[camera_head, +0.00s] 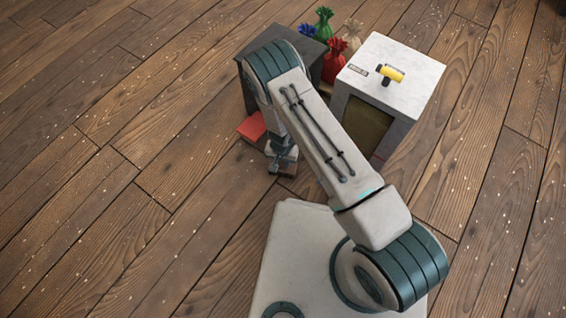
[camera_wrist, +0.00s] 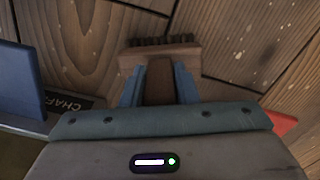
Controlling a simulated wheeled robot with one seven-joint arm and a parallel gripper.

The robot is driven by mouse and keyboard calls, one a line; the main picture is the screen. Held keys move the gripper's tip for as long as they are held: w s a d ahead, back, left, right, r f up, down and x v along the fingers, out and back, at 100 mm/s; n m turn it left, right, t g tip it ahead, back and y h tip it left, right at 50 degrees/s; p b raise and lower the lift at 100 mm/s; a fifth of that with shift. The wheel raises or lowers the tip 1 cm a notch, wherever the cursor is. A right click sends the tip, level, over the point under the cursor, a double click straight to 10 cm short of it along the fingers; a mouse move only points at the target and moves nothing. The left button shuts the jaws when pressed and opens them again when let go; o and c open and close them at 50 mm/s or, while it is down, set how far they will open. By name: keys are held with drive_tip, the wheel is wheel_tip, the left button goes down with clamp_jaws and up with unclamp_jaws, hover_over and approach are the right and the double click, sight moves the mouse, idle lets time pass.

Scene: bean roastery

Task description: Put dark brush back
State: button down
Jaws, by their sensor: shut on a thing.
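The dark brush (camera_wrist: 160,60) shows in the wrist view, with a brown wooden body and a row of dark bristles along its far edge. My gripper (camera_wrist: 158,82) is shut on it, with one blue finger on each side of its brown handle. The brush is held over the wooden floor; how high it is above the floor I cannot tell. In the head view my gripper (camera_head: 282,163) is low, in front of the dark grey cabinet and left of the white cabinet. The brush cannot be made out clearly there.
A white cabinet (camera_head: 408,75) with a dark front opening carries a yellow-and-black tool (camera_head: 390,75) and a label. A dark grey cabinet (camera_head: 250,90) stands left, partly behind my arm. A red object (camera_head: 252,127) lies near my gripper. Several coloured sacks (camera_head: 333,65) stand behind. Floor at left is clear.

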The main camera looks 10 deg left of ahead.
drive_tip(key=shift+r, duration=0.1)
drive_tip(key=c, duration=1.5)
unclamp_jaws()
drive_tip(key=shift+f, duration=0.2)
drive_tip(key=shift+c, duration=0.2)
drive_tip(key=o, duration=0.4)
drive_tip(key=shift+r, duration=0.1)
